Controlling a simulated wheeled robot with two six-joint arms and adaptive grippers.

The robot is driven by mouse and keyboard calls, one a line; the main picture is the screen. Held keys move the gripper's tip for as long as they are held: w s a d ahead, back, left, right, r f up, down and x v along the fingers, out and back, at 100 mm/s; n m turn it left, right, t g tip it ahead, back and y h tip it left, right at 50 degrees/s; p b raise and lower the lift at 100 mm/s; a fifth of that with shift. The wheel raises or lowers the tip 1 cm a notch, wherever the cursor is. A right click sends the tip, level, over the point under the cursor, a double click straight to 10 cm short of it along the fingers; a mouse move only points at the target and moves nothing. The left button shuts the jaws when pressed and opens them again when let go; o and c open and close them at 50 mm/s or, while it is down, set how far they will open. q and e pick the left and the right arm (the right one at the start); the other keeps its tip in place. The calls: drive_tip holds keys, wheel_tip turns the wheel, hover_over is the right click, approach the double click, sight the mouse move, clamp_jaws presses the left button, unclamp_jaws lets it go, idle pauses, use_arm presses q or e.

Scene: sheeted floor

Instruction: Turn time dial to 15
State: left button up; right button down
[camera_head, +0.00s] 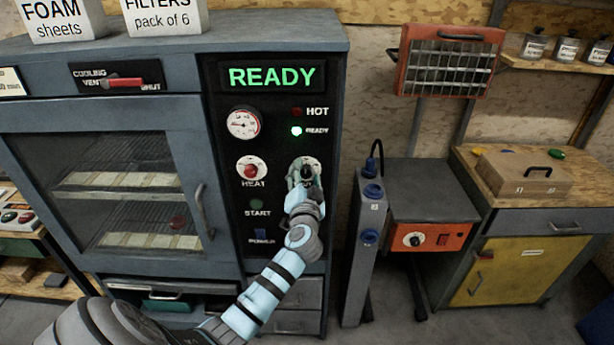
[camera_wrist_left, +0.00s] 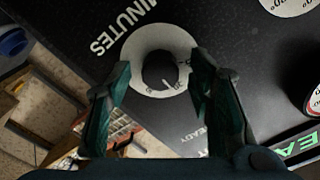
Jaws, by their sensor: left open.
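The time dial (camera_head: 305,161) is a white disc with a black knob on the oven's black control panel, right of the red heat dial (camera_head: 251,170). In the left wrist view the time dial (camera_wrist_left: 162,69) shows whole, with the word MINUTES beside it; its small numbers are too blurred to read surely. My left gripper (camera_head: 304,184) is in front of this dial and hides its lower part. In the left wrist view the gripper's teal fingers (camera_wrist_left: 163,88) are open, one on each side of the knob, with visible gaps. My right gripper is not in view.
The panel has a lit READY display (camera_head: 272,77), a gauge (camera_head: 243,123) and a blue power switch (camera_head: 260,234). The oven door (camera_head: 120,180) is closed on the left. A grey post (camera_head: 365,250) and an orange-fronted unit (camera_head: 430,238) stand to the right.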

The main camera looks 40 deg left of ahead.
use_arm(q)
drive_tip(key=shift+c, duration=0.5)
clamp_jaws()
drive_tip(key=shift+f+n+b, duration=0.1)
drive_tip(key=shift+n+b, duration=0.7)
drive_tip(key=shift+b, duration=0.35)
drive_tip(key=n+b, duration=0.8)
drive_tip(key=shift+n+b, duration=0.75)
drive_tip(key=shift+n, duration=0.45)
drive_tip(key=shift+o, duration=0.5)
unclamp_jaws()
